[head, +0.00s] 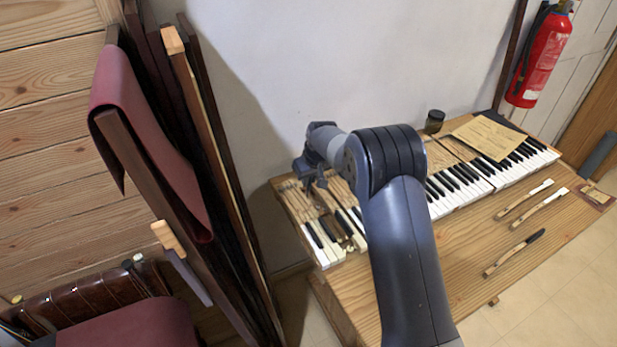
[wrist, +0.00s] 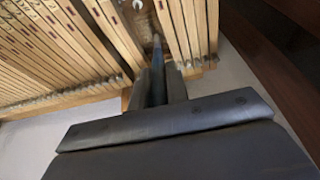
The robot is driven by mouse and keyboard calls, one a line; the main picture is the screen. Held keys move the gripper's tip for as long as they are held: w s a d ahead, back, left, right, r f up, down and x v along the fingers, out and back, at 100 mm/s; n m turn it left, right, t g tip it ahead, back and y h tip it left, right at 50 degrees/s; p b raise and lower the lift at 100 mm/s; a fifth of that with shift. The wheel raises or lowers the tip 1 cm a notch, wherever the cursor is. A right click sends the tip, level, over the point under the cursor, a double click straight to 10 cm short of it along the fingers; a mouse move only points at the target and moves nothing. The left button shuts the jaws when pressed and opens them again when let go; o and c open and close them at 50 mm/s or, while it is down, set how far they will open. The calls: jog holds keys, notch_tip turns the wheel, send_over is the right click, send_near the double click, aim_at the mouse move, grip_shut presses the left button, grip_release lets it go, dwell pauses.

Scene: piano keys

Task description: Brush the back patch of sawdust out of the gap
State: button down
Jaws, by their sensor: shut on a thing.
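The piano keyboard (head: 455,190) lies on a wooden bench, with a gap (head: 332,212) among the keys at its left end. In the wrist view, the gap (wrist: 143,25) is a brownish opening between rows of pale wooden key levers. A sawdust patch cannot be told clearly from the bare wood there. My gripper (head: 318,182) is over the back of the left keys. In the wrist view, my gripper (wrist: 158,88) is shut on a slim blue-grey thing, apparently the brush (wrist: 157,58), which points into the gap. Its tip is blurred, so contact with the sawdust cannot be told.
Loose keys (head: 525,200) lie on the bench front at right. A dark jar (head: 434,122) and a paper sheet (head: 487,137) are at the back. The wall (head: 330,60) is close behind. Tall boards (head: 215,150) stand left of the bench.

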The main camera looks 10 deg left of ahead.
jog(key=shift+s+d, duration=0.35)
jog(key=shift+s, duration=0.1)
jog(key=shift+s, duration=0.1)
jog(key=shift+s+d+b, duration=0.65)
jog(key=shift+s+b, duration=0.1)
jog(key=shift+s, duration=0.1)
jog(key=shift+w+a+p, duration=0.3)
jog(key=shift+w+a, duration=0.35)
jog(key=shift+w, duration=0.3)
jog(key=shift+w+a+p, duration=0.3)
jog(key=shift+w+a, duration=0.35)
jog(key=shift+w, duration=0.3)
notch_tip(320, 180, up, 7)
jog(key=p, duration=0.3)
jog(key=shift+r+p, duration=0.2)
jog(key=shift+p, duration=0.2)
